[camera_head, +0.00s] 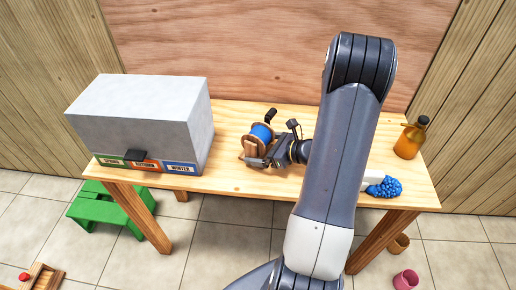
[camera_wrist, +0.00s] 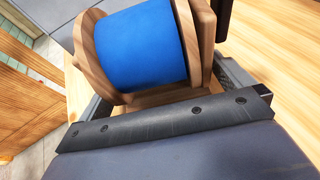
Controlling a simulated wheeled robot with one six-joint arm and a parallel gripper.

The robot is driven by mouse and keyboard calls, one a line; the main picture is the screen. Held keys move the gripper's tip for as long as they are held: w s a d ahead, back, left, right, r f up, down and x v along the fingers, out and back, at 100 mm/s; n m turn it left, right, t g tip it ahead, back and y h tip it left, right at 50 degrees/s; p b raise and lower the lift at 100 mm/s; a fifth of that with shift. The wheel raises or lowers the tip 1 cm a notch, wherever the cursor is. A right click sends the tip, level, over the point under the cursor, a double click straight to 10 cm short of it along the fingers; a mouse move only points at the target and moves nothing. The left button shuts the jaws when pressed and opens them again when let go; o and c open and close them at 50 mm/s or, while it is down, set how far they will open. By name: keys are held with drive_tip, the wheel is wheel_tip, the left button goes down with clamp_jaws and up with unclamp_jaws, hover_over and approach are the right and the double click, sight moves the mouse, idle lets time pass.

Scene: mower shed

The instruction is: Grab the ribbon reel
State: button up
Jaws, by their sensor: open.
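The ribbon reel (camera_head: 262,134) stands on the wooden table, with blue ribbon wound between wooden end discs. In the wrist view its blue ribbon (camera_wrist: 142,45) fills the upper middle, with wood on both sides. A black knob shows just above the reel in the head view. My gripper (camera_head: 264,153) is open at the near side of the reel. In the wrist view one dark finger is at the reel's left and one at its right, with the reel's lower part between them. Whether the fingers touch the wood cannot be told.
A grey box (camera_head: 145,115) with season labels stands left on the table (camera_head: 226,121). An amber bottle (camera_head: 411,138) and a blue beaded thing (camera_head: 385,187) are at the right. A green stool (camera_head: 95,207), pink cup (camera_head: 406,280) and brown pot (camera_head: 398,243) stand on the floor.

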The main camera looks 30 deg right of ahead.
drive_tip(key=shift+c, duration=0.4)
drive_tip(key=c, duration=0.9)
drive_tip(key=shift+o, duration=0.2)
drive_tip(key=shift+r, duration=0.15)
